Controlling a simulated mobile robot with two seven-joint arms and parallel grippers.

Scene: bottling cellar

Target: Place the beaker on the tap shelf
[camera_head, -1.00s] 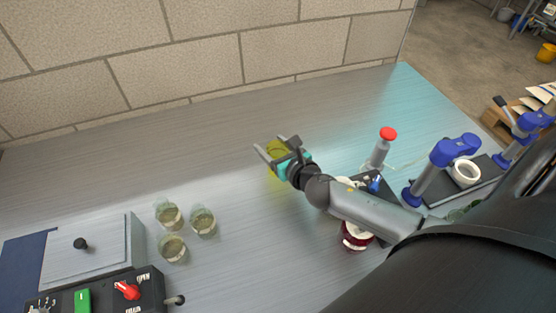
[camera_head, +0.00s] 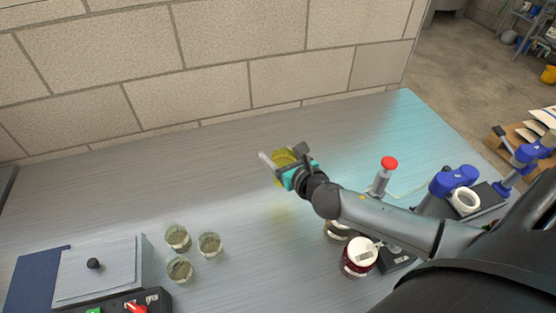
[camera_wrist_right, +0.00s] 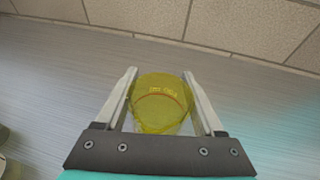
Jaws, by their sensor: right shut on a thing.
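The beaker (camera_wrist_right: 160,103) is a yellow see-through cup with a red line and small print. In the right wrist view it sits between the two fingers of my right gripper (camera_wrist_right: 162,100), which is shut on it. In the head view the beaker (camera_head: 285,158) shows partly behind my right gripper (camera_head: 284,163), near the back of the steel bench. I cannot tell whether its base touches the bench. My left gripper is not in view. I do not make out a tap shelf in these frames.
Several small glasses, one here (camera_head: 178,237), stand at the left front beside a grey lidded box (camera_head: 97,270). A red-capped bottle (camera_head: 384,172), a dark red jar (camera_head: 360,257) and blue-handled devices (camera_head: 452,181) stand right. The bench (camera_head: 230,200) is clear around the gripper; a block wall (camera_head: 190,60) rises behind.

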